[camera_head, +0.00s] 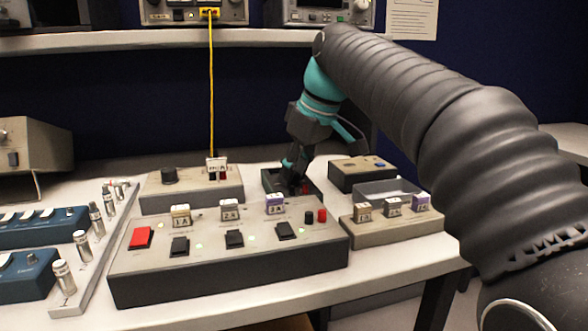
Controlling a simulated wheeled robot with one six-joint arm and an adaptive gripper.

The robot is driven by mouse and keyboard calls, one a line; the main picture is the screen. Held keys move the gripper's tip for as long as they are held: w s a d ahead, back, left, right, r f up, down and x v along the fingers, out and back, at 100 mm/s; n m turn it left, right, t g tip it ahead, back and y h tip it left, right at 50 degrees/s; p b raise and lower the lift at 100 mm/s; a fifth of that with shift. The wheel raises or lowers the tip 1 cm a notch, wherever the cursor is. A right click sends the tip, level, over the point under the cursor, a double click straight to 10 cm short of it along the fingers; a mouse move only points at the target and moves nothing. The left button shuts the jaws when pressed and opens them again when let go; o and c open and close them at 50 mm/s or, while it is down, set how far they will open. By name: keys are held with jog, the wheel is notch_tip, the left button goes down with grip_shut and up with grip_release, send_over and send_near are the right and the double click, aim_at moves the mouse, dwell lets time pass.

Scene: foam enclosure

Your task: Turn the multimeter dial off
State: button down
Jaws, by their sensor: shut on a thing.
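The multimeter appears to be the small dark device (271,184) on the bench behind the long grey control box. A bit of red shows at its right side. My gripper (292,184) reaches down onto it from above, with its dark fingers closed over its face. The dial itself is hidden behind the fingers, and its setting cannot be read. The fingers are shut on a small part there, which looks to be the dial.
The grey control box (230,277) with labelled switches stands in front. A knob box (190,200) with a yellow cable (211,100) is at left. A box with a blue button (362,175) and a tray unit (388,232) stand close at right. A shelf (150,39) runs behind.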

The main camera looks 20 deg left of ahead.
jog(key=shift+n+g, duration=0.4)
jog(key=shift+n, duration=0.6)
jog(key=c, duration=0.9)
grip_release()
jog(key=shift+v, duration=5.95)
jog(key=shift+d, duration=0.15)
